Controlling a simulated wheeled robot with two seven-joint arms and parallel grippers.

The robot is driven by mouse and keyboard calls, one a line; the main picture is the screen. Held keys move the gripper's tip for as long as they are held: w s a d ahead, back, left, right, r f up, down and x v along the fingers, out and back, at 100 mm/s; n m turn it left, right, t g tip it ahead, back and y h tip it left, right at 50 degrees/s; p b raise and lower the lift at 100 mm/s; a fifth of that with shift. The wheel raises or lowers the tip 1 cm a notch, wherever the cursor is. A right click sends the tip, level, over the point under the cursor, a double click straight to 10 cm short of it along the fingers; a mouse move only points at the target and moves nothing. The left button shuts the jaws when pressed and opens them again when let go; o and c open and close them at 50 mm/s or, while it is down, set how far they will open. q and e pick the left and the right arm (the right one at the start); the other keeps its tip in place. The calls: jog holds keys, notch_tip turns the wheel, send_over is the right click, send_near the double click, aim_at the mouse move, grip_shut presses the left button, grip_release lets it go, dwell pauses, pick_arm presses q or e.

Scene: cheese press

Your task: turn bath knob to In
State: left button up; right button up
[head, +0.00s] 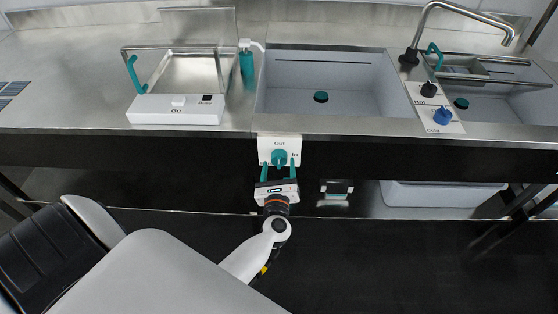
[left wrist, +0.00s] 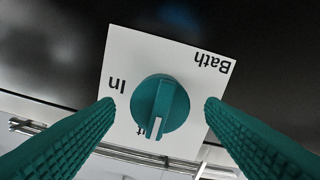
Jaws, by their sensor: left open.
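The bath knob (head: 279,157) is a round teal dial on a white plate (head: 265,143) on the sink counter's front, marked Out at the top and In at the right. In the left wrist view, the knob (left wrist: 160,103) has a raised bar whose pale mark points at the Out label, which the knob partly hides. The In label (left wrist: 119,86) is left of it there. My left gripper (head: 278,168) is open in front of the plate, with one teal finger on either side of the knob. The fingers look apart from the knob. My right gripper is not in view.
The bath basin (head: 345,85) is above the plate, with a tap (head: 455,10) and Hot and Cold knobs (head: 443,117) at its right. A white press base (head: 175,110) stands on the counter at left. A white bin (head: 440,195) sits on the lower shelf.

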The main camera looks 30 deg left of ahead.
pick_arm(q)
jog(key=shift+x, duration=1.1)
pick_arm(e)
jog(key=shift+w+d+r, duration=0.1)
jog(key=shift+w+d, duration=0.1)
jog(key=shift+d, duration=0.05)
pick_arm(q)
jog(key=c, duration=1)
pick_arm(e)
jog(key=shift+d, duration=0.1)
